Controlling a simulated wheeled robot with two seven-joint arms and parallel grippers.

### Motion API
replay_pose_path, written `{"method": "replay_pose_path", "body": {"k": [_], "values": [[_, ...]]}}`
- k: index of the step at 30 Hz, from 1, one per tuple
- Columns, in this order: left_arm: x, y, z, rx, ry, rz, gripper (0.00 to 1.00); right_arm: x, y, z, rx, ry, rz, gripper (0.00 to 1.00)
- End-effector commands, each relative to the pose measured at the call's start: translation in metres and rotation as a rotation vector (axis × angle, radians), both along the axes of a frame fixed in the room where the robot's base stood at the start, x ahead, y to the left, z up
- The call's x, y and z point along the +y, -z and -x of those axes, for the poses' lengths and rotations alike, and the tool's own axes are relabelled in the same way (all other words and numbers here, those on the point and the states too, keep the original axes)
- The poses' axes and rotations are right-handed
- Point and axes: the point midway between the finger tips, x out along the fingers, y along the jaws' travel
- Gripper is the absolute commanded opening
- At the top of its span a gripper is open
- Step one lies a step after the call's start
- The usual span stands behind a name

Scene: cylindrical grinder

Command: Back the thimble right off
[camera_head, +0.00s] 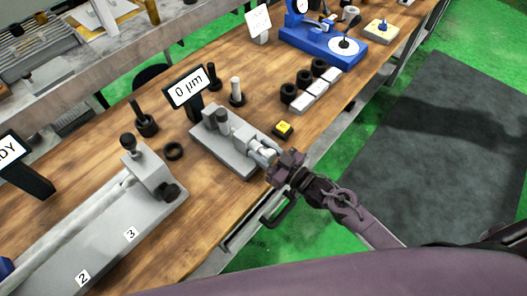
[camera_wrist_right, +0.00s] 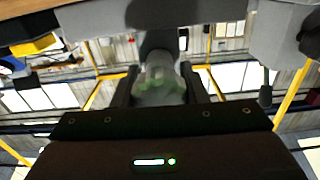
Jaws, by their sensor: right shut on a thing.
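The thimble (camera_head: 263,153) is a light metal cylinder at the right end of a grey bench fixture (camera_head: 224,145) on the wooden bench. My right gripper (camera_head: 275,163) reaches in from the lower right and is shut on the thimble's outer end. In the right wrist view the thimble (camera_wrist_right: 160,80) sits between the two dark fingers, blurred and greenish. A display (camera_head: 188,88) behind the fixture reads 0 µm. My left gripper is not in view.
A yellow button block (camera_head: 283,129) stands close beside the thimble. A dark post (camera_head: 211,77) and a pale-topped post (camera_head: 236,91) stand behind the fixture. A long grey machine bed (camera_head: 105,235) lies at left. Black rings and white blocks (camera_head: 310,97) sit farther right.

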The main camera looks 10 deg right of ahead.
Motion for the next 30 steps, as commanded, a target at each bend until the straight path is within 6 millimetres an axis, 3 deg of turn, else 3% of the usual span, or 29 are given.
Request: {"method": "replay_pose_path", "body": {"k": [12,30], "values": [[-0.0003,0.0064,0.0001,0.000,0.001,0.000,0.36,0.0003,0.0038,0.0018,-0.124,-0.002,0.171,0.16],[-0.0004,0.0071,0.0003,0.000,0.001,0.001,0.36,0.0005,0.0037,0.0020,-0.145,-0.002,0.201,0.17]]}}
